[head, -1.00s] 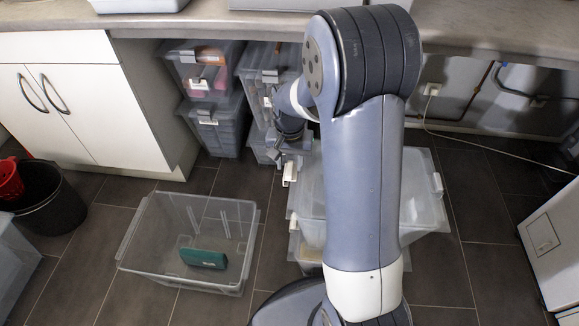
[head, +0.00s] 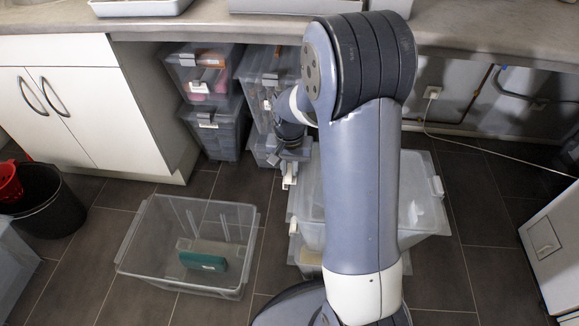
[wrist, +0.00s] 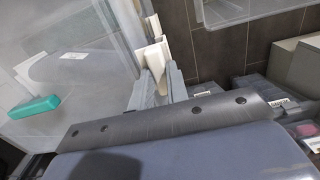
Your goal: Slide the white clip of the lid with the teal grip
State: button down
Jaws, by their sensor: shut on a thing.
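A clear lidded box (head: 310,215) stands on the floor, largely hidden behind my arm in the head view. Its lid (wrist: 95,25) fills the upper left of the wrist view, with a teal grip (wrist: 36,107) at the left. The white clip (wrist: 150,57) sits at the lid's edge, and it also shows in the head view (head: 288,184). My gripper (wrist: 158,78) is shut on the white clip, one grey finger on each side. In the head view my gripper (head: 290,165) is at the box's left edge. The teal grip is hidden there.
An open clear bin (head: 150,250) with a teal case (head: 203,261) stands to the left. Stacked grey boxes (head: 212,130) stand under the counter (head: 200,28) behind. A second white clip (head: 293,228) shows lower down. Floor between bin and box is clear.

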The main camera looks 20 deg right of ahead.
jog(key=shift+s+d+p, duration=0.2)
jog(key=shift+d, duration=0.25)
jog(key=shift+s+d+p, duration=0.2)
jog(key=shift+d, duration=0.25)
jog(key=c, duration=1.4)
grip_release()
jog(key=shift+o, duration=0.2)
notch_tip(320, 180, up, 11)
jog(key=p, duration=0.3)
jog(key=shift+f, duration=0.2)
